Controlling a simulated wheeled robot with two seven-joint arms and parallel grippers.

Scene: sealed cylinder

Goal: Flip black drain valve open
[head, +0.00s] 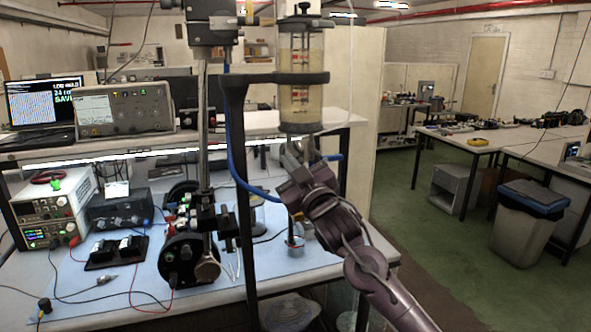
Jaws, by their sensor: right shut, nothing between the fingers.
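The clear sealed cylinder (300,105) stands upright, held by a dark clamp ring (300,78) on a stand, with pale yellowish contents and red marks. My right gripper (296,154) is directly below the cylinder's base. It is shut with nothing between its fingers. A short dark-blue piece (333,158) sticks out to the right of the gripper under the cylinder. I cannot make out the black drain valve; the gripper covers much of the area under the base. Whether the gripper touches any fitting there cannot be told. My left gripper is not in view.
A blue tube (231,150) loops down beside the stand's dark post (243,200). A small container (296,246) with a blue rim stands below on the blue mat (215,300). Instruments, wires and a black wheeled device (183,258) crowd the bench at left.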

